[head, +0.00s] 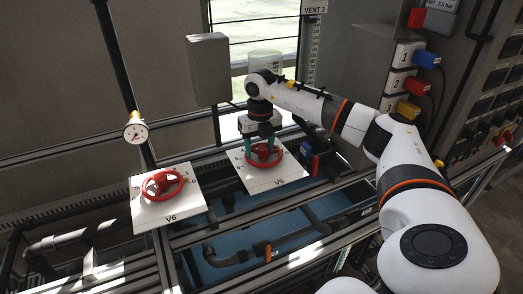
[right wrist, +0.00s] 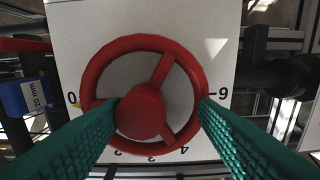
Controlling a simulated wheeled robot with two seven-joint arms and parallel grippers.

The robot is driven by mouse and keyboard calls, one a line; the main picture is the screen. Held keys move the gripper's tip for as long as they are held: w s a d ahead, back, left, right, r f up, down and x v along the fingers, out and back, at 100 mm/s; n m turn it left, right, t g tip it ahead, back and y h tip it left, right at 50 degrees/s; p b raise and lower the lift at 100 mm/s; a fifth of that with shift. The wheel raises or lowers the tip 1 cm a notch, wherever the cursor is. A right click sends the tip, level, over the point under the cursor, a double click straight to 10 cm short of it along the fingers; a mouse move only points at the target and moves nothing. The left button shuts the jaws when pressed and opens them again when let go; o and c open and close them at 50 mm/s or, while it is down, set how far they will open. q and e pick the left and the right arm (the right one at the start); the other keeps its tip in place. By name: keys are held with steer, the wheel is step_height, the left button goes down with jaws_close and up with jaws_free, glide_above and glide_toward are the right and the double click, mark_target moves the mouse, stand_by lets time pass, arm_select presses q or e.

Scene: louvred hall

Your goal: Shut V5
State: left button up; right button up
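The V5 handwheel (head: 264,154) is red and sits on a white panel (head: 272,181) labelled V5. In the right wrist view the V5 handwheel (right wrist: 165,74) fills the middle, with a round hub, spokes and a number scale around it. A small yellow mark shows by the 0 at its left. My right gripper (head: 261,146) is over this wheel with its green fingers pointing down. In the right wrist view the right gripper (right wrist: 159,99) is open, one fingertip beside the hub and one at the right rim. Contact cannot be told. My left gripper is out of view.
A second red handwheel, V6 (head: 163,184), stands on a white panel to the left. A round gauge (head: 135,132) is behind it. Dark rails and pipes (head: 325,225) run around and below the panels. A control cabinet (head: 480,90) stands at the right.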

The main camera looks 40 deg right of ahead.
mark_target(264, 148)
steer(key=shift+s+d+f+g, duration=0.15)
steer(key=shift+s+f+g, duration=0.25)
steer(key=shift+f, duration=0.5)
steer(key=shift+s+r, duration=0.1)
steer(key=shift+r, duration=0.05)
steer(key=shift+d+r+p, duration=0.15)
steer(key=shift+r+p, duration=0.45)
steer(key=shift+p, duration=0.1)
steer(key=r+p, duration=0.2)
steer(key=r, duration=0.1)
steer(key=r+p, duration=0.2)
steer(key=shift+d+r, duration=0.15)
steer(key=shift+d, duration=0.25)
steer(key=shift+a+r, duration=0.2)
steer(key=shift+r, duration=0.1)
steer(key=shift+w, duration=0.2)
steer(key=shift+d, duration=0.15)
